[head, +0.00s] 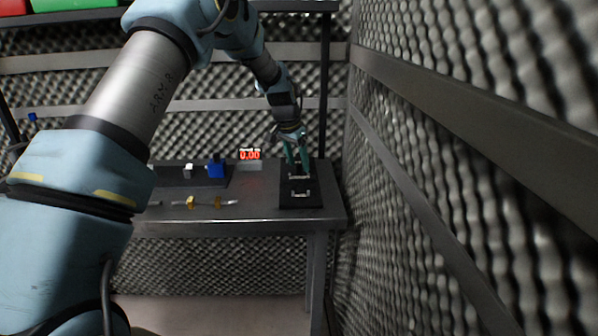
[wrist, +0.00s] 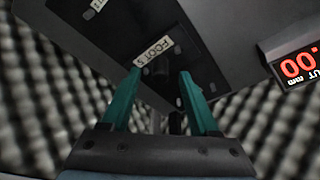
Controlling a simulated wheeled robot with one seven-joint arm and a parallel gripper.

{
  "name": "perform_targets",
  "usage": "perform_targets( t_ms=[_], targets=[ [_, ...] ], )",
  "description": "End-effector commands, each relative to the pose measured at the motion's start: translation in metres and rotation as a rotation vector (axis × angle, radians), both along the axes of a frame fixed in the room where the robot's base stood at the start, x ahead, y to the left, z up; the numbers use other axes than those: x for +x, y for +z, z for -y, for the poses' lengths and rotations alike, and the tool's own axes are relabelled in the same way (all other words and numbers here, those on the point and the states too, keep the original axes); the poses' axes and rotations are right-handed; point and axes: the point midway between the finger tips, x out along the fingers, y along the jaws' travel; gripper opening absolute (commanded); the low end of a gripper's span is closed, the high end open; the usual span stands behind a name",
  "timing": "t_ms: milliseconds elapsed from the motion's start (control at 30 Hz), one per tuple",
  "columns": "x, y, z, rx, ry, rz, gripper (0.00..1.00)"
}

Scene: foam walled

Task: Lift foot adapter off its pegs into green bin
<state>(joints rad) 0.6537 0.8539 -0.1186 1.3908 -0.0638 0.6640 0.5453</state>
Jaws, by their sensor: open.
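My gripper (head: 298,167) is over the dark board (head: 300,203) at the right end of the table, its teal fingers pointing down. In the wrist view my gripper (wrist: 161,72) is open, with a gap between its fingertips. A pale label (wrist: 153,53) with "FOOT" lettering lies on the dark surface just beyond the fingertips. The foot adapter and its pegs cannot be clearly told apart from the dark board. Nothing is visibly gripped. A green bin (head: 72,4) shows partly at the top left, on a shelf, cut off by the picture edge.
A red bin (head: 14,7) stands left of the green one. A blue block (head: 216,169) and small yellow-handled items (head: 191,202) lie left on the table. A foam wall (head: 480,130) with rails rises close on the right.

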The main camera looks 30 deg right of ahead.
Motion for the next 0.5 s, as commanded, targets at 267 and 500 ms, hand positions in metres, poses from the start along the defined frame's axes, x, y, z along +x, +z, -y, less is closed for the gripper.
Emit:
perform_targets(
  t_ms=[267,500],
  targets=[
    [0.0005,-0.0023,0.0009,-0.002,0.000,0.002,0.59],
    [0.0005,-0.0023,0.0007,-0.001,0.000,0.001,0.32]
  ],
)
